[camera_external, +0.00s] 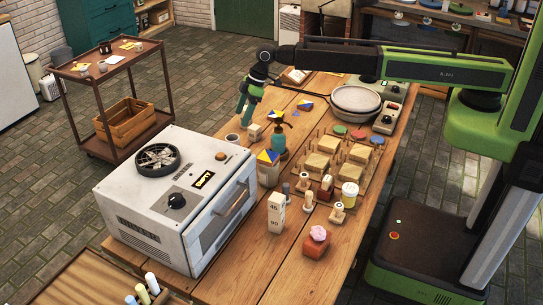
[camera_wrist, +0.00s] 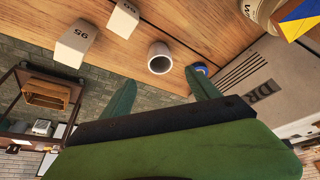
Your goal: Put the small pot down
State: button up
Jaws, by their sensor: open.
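The small pot (camera_external: 232,139), a pale round cup with a dark opening, stands upright on the wooden table near the oven's far corner. In the wrist view the small pot (camera_wrist: 160,55) shows its open mouth and lies beyond the fingertips. My gripper (camera_external: 246,115) hangs above the table, a little above the pot, with its green fingers pointing down. In the wrist view my gripper (camera_wrist: 160,77) has its two fingers well apart with nothing held between them. The pot looks apart from both fingers.
Pale numbered blocks (camera_wrist: 73,44) stand beside the pot. A container with a blue and yellow top (camera_external: 268,168) and a teal bottle (camera_external: 279,140) are close by. The white oven (camera_external: 150,235) is to the left. A wooden trolley (camera_external: 108,70) stands beyond the table edge.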

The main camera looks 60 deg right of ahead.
jog(key=shift+f, duration=0.1)
jog(key=s+d+f+m+g+h, duration=0.1)
jog(key=s+d+m, duration=0.3)
jog(key=s+d, duration=0.9)
jog(key=s+d+m+g+h, duration=0.2)
jog(key=s+d+m, duration=0.3)
jog(key=s+d, duration=0.9)
jog(key=d, duration=0.4)
jog(key=shift+d+f, duration=0.35)
